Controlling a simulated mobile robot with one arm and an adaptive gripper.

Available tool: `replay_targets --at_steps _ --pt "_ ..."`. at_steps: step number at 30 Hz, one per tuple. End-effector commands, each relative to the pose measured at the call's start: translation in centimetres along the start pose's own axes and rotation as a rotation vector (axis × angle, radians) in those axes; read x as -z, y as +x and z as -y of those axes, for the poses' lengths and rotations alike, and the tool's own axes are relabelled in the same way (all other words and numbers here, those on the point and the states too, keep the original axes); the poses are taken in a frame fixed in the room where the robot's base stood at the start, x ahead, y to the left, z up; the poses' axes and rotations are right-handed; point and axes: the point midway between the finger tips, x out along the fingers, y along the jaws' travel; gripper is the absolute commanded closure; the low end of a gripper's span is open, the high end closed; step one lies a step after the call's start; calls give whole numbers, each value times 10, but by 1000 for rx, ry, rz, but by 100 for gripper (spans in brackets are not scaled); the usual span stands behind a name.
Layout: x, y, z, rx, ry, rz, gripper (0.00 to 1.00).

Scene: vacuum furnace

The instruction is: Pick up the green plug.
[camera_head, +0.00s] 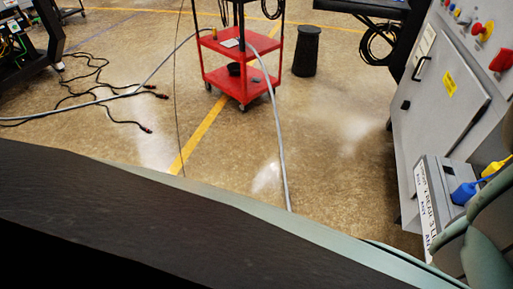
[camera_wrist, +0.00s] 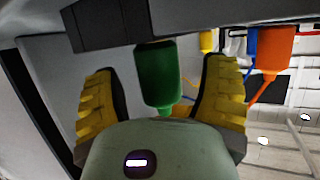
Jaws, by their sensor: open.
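The green plug (camera_wrist: 159,73) is in the middle of the wrist view, against the edge of a grey panel, with a narrower green end pointing down in the picture. My gripper (camera_wrist: 160,93) is open, with one yellow ridged finger on each side of the plug. Gaps show between both fingers and the plug, so it is not gripped. The palm covers what lies just below the plug's narrow end. The green plug cannot be made out in the head view, where my arm covers part of the lower right.
Beside the green plug are an orange plug (camera_wrist: 273,48), part of a blue one (camera_wrist: 251,42) and a yellow one (camera_wrist: 206,40). The grey cabinet (camera_head: 450,90) stands at right. A red cart (camera_head: 240,77) and black bin (camera_head: 307,52) stand farther off. Cables cross the floor.

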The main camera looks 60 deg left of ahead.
Motion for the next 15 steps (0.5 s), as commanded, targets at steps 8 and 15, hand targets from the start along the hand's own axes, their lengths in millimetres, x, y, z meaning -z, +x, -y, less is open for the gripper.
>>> replay_targets --at_steps 8,15 --pt "0 0 1 4 -1 0 40" --pt "0 0 1 3 0 0 65"
